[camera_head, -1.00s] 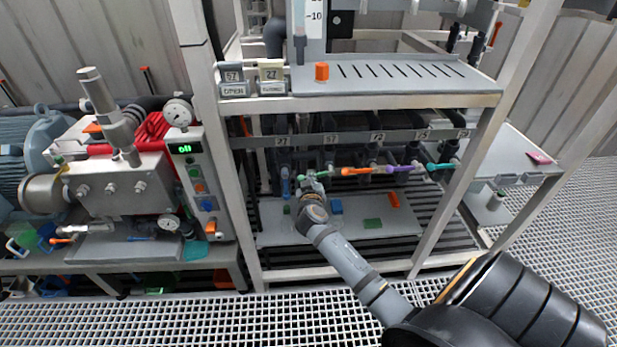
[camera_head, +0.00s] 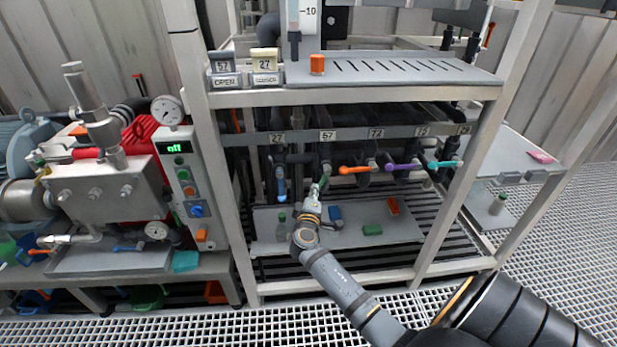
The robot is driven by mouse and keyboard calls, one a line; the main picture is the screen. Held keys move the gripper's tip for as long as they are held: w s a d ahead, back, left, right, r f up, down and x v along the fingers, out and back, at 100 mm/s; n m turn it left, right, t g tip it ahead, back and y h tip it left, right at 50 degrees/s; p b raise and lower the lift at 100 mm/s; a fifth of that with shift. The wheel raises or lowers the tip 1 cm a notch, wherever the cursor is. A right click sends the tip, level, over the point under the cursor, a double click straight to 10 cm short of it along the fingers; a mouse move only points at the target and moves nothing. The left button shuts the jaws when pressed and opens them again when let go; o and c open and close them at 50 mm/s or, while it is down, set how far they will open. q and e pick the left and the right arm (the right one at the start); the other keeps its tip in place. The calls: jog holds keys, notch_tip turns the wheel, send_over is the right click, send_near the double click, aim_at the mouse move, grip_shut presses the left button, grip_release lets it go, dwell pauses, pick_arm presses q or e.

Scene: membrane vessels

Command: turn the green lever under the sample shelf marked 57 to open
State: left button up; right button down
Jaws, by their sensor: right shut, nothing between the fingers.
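The shelf rail carries number plates, and the plate marked 57 (camera_head: 327,136) is second from the left. The green lever (camera_head: 323,183) is below it and points mostly downward. My right gripper (camera_head: 314,196) is shut and empty, at the lower end of the green lever. I cannot tell whether they touch, and the fingertips are small and partly merged with the lever. A 57 sign stands above a plate reading OPEN (camera_head: 225,81) on the upper shelf. My left gripper is not in view.
A blue lever (camera_head: 281,185) hangs down to the left. A clear bottle (camera_head: 282,226) and small coloured blocks lie on the lower tray (camera_head: 345,233). White posts flank the rack.

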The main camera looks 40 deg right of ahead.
jog(key=shift+s+d+f+n+h+b, duration=0.25)
jog(key=shift+d+n+b, duration=0.2)
jog(key=shift+n, duration=0.45)
jog(key=shift+s+d+f+n+h+b, duration=0.15)
jog(key=shift+s+d+f+n+b, duration=0.2)
jog(key=shift+n, duration=0.55)
jog(key=shift+w+d, duration=0.1)
jog(key=shift+r, duration=0.1)
